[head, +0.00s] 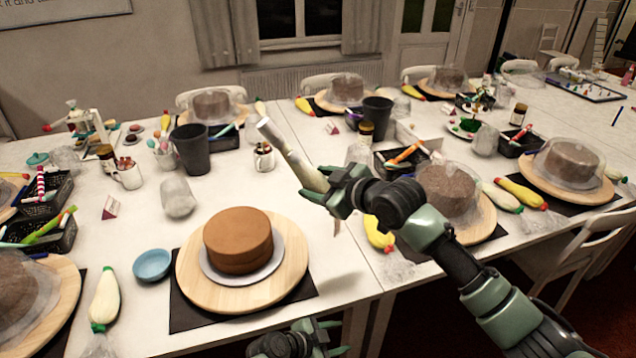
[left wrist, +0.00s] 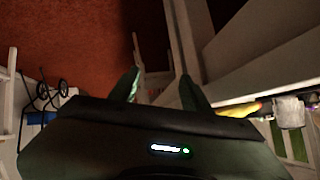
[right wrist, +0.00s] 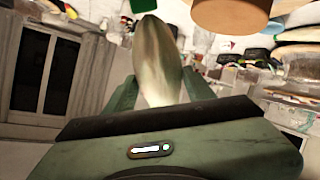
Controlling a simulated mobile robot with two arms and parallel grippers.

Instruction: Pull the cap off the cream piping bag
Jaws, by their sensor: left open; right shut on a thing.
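The cream piping bag (right wrist: 155,55) is held between the fingers of my right gripper (head: 318,183), which is shut on it. In the head view the bag (head: 292,153) slants up and left from the fingers, ending in a pale narrow end. In the right wrist view a green piece, seemingly the cap (right wrist: 143,5), shows at the bag's far end, cut by the frame edge. No green cap shows on the held bag in the head view. My left gripper (head: 335,338) is open and empty at the table's front edge, apart from the bag.
A brown cake (head: 238,240) sits on a white plate on a wooden turntable (head: 205,285). Another cream bag with green cap (head: 104,298) lies to its left, beside a blue bowl (head: 153,265). Dark cups and covered cakes stand around.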

